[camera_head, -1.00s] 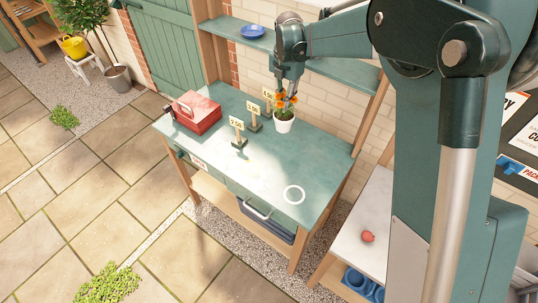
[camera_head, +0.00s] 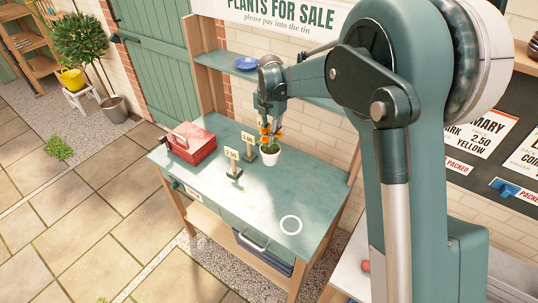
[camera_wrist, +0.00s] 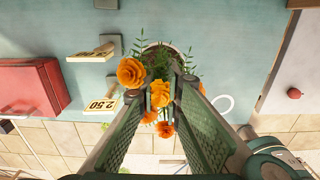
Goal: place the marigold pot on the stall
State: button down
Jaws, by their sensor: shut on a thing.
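The marigold pot is a small white pot (camera_head: 270,155) with orange flowers (camera_head: 266,136), upright at the back part of the green stall top (camera_head: 235,200). In the head view my gripper (camera_head: 267,116) is directly above it, pointing down at the plant. In the wrist view the two fingers of my gripper (camera_wrist: 160,90) are closed in around the marigold plant (camera_wrist: 158,75). I cannot tell whether the pot's base touches the stall top.
A white ring (camera_head: 291,225) marks the front right of the stall top. Price signs (camera_head: 232,155) stand just left of the pot, and a red box (camera_head: 190,143) sits at the far left. A shelf with a blue dish (camera_head: 246,63) is behind. The front middle is clear.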

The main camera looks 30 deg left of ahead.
aim_at(270, 148)
jog(key=shift+f, duration=1.7)
jog(key=shift+f, duration=2.05)
jog(key=c, duration=2.5)
grip_release()
jog(key=shift+r, duration=0.15)
notch_tip(270, 148, up, 12)
jog(key=shift+r, duration=0.1)
